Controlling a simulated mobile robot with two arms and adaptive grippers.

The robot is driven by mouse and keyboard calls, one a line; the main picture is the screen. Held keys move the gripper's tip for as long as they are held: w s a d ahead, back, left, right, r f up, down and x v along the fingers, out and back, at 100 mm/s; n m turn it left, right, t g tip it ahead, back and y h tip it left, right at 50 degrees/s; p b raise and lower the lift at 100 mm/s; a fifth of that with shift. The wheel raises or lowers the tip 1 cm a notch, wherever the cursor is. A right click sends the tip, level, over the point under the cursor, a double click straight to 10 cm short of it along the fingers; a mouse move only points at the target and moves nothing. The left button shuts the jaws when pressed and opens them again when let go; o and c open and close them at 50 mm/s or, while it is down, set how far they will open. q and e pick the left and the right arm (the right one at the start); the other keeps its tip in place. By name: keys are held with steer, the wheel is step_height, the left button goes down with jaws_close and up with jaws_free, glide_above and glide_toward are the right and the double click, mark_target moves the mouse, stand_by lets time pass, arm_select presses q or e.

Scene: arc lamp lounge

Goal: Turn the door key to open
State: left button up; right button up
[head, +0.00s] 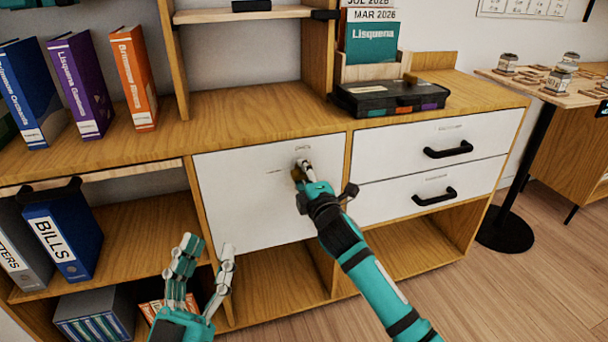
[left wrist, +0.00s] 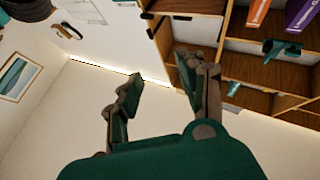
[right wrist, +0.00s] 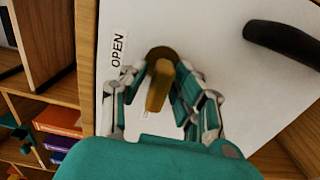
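A white cabinet door (head: 240,205) stands closed in the wooden sideboard, with a black handle (head: 349,192) at its right edge. A brass key (right wrist: 157,88) sits in a round lock on the door, and its bow points downward in the right wrist view. An OPEN label (right wrist: 118,48) is beside the lock. My right gripper (head: 303,172) is at the key. In the right wrist view its fingers (right wrist: 162,80) stand on both sides of the key, with a gap on the left side. My left gripper (head: 209,247) is open and empty, low in front of the sideboard.
Two white drawers (head: 400,165) with black handles are right of the door. Binders (head: 80,85) and a black case (head: 390,97) stand on the sideboard top. A round-based table (head: 505,232) is at the right. Floor in front is clear.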

jaws_close()
